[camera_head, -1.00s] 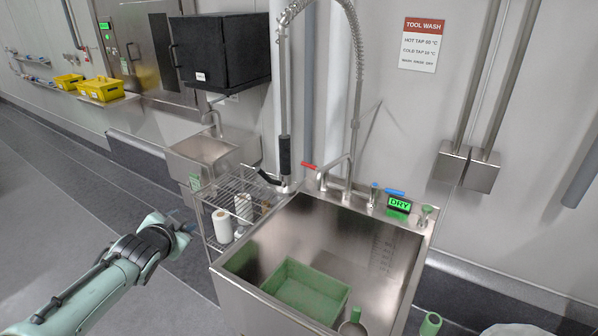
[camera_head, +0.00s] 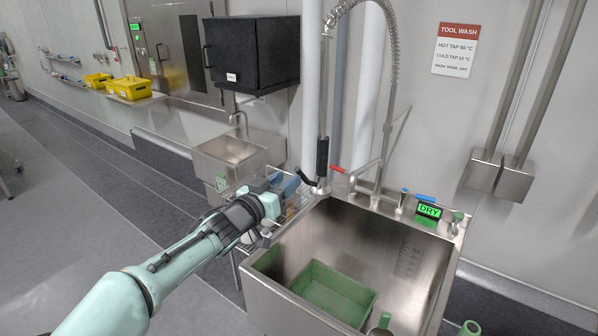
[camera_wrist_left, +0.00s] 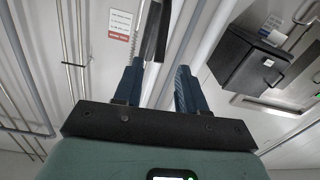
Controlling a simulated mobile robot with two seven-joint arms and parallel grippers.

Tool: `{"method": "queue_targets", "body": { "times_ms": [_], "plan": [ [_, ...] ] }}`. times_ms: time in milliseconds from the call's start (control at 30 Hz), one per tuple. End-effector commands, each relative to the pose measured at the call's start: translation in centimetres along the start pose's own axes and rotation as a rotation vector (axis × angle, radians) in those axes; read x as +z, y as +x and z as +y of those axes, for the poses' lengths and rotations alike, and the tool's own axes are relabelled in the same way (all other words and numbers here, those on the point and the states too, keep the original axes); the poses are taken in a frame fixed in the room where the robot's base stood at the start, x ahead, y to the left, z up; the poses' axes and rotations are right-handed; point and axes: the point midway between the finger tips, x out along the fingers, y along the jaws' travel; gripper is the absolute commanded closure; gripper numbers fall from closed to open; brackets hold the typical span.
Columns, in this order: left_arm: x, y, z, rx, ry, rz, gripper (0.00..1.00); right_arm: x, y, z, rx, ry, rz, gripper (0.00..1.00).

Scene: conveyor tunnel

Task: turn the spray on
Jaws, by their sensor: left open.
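The spray has a black grip (camera_head: 322,157) hanging upright below a coiled metal hose (camera_head: 392,55) over the sink's back left. A dark lever (camera_head: 305,178) sticks out at its lower left. My left gripper (camera_head: 291,183) is open, with blue fingers, just left of the spray and below its grip; contact cannot be told. In the left wrist view the open fingers (camera_wrist_left: 159,82) show nothing between their tips, and a dark bar (camera_wrist_left: 156,30), likely the spray grip, lies just beyond them. A green display (camera_head: 429,210) reads DRY. My right gripper is not in view.
The steel sink (camera_head: 262,283) holds a green crate (camera_head: 335,290). A red tap lever (camera_head: 337,169) and a blue one (camera_head: 425,197) sit on its back rim. A small basin (camera_head: 228,152) and a black box (camera_head: 250,52) are at the left, beyond my arm.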

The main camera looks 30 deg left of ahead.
Motion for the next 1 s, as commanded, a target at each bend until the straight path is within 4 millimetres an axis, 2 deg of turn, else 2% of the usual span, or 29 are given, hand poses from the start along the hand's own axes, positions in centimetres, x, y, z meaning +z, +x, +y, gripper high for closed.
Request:
{"method": "queue_targets", "body": {
  "times_ms": [100,300,500,733,767,800,867,900,1000],
  "plan": [
    [0.1,2.5,0.1,0.003,-0.006,0.002,0.59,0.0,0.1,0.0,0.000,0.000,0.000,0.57],
    [-0.1,5.2,0.1,0.002,-0.003,0.002,0.59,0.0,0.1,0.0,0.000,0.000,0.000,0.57],
    [0.0,6.1,0.0,0.000,-0.001,0.000,0.59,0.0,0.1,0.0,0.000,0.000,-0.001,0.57],
    [0.0,6.2,0.0,-0.001,0.000,0.000,0.59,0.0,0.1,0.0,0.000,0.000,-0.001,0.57],
    [0.0,6.2,0.0,-0.001,0.000,0.000,0.63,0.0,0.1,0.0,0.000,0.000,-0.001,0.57],
    [0.0,6.1,0.0,-0.001,0.000,0.000,0.76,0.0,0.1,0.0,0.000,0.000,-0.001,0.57],
    [0.0,6.1,0.0,-0.001,0.000,0.000,0.95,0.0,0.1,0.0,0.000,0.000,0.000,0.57],
    [0.0,6.1,0.0,-0.001,0.000,0.000,1.00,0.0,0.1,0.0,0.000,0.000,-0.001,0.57],
    [0.0,6.1,0.0,-0.001,0.000,0.000,1.00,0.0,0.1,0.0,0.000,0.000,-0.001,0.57]
  ]
}}
